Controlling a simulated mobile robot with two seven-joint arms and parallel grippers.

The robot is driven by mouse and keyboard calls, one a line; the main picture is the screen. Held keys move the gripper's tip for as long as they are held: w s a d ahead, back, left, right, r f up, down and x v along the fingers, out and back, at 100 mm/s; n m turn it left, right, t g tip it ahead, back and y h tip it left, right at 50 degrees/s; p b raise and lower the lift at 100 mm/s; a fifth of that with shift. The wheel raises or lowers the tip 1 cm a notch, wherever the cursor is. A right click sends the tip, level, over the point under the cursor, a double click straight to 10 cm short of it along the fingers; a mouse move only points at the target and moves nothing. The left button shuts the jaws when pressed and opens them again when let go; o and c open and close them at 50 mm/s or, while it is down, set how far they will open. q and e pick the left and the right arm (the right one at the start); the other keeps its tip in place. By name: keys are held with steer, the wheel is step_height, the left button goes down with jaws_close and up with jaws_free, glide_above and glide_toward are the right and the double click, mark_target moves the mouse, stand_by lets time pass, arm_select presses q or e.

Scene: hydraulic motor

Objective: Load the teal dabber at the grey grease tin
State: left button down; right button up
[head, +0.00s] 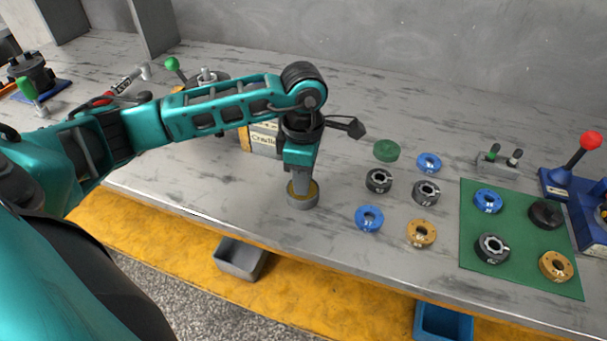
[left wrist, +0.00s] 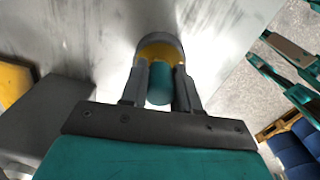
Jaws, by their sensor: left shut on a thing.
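The grey grease tin (head: 302,203) stands on the bench near its front edge, with yellow-orange grease showing inside its rim. It also shows in the left wrist view (left wrist: 147,44). My left gripper (head: 301,184) points down over the tin. In the left wrist view its two fingers (left wrist: 160,76) are shut on the teal dabber (left wrist: 159,88), whose far end is over the grease. The dabber's tip is hidden, so I cannot tell whether it touches the grease. Teal and grey parts, probably my right arm or gripper, show at the right edge of the left wrist view.
Several blue, dark and tan rings lie to the right, some on a green mat (head: 520,270). A green disc (head: 386,150) lies near the loose rings. A labelled box (head: 262,139) stands behind my left arm. A grey bin (head: 240,260) and a blue bin (head: 443,322) sit below the front edge.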

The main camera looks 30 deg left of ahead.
arm_select(q)
steer(key=shift+f, duration=0.1)
stand_by(0.4)
steer(key=shift+r+p, duration=2.3)
steer(key=shift+r, duration=1.3)
steer(key=d+r+m, duration=0.2)
steer(key=d+m, duration=0.1)
steer(key=m, duration=0.8)
steer(key=d+r+m, duration=0.3)
steer(key=d+m, duration=0.1)
steer(key=m, duration=0.7)
steer(key=shift+s+r, duration=0.15)
steer(key=shift+s, duration=0.15)
